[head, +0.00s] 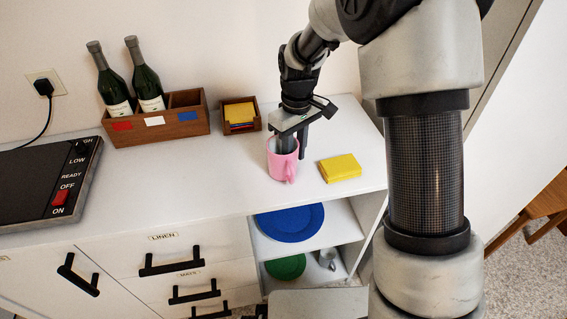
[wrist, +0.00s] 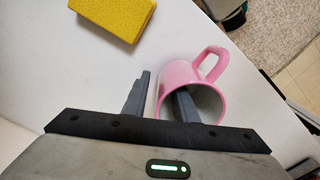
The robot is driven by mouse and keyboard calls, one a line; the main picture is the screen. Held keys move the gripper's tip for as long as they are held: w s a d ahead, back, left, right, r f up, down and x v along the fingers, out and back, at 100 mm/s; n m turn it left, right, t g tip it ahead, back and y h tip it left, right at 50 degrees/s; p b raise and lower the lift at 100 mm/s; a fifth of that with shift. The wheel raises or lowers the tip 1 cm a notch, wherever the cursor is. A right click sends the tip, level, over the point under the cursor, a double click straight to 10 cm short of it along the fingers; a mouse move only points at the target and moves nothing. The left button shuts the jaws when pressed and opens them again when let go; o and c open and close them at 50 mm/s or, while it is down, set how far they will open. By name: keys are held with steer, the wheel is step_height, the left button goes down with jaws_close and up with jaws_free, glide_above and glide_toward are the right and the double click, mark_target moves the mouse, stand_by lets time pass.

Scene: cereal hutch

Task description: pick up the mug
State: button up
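A pink mug (head: 283,163) stands upright on the white counter, its handle toward the front edge. My gripper (head: 291,148) points down at the mug from above. In the wrist view the mug (wrist: 172,75) lies between and around the fingers of my gripper (wrist: 160,100): one finger is inside the mug's opening and the other is outside, beside its wall. The fingers are apart, with the mug's near wall between them. A small gap shows between the outer finger and the wall. The mug still rests on the counter as far as I can see.
A yellow sponge-like block (head: 340,168) lies right of the mug. A wooden box (head: 157,127) with two bottles and a small wooden holder (head: 240,128) stand behind. A dark hotplate (head: 45,185) is at left.

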steer(key=shift+c, duration=0.5)
jaws_close()
steer(key=shift+r, duration=0.15)
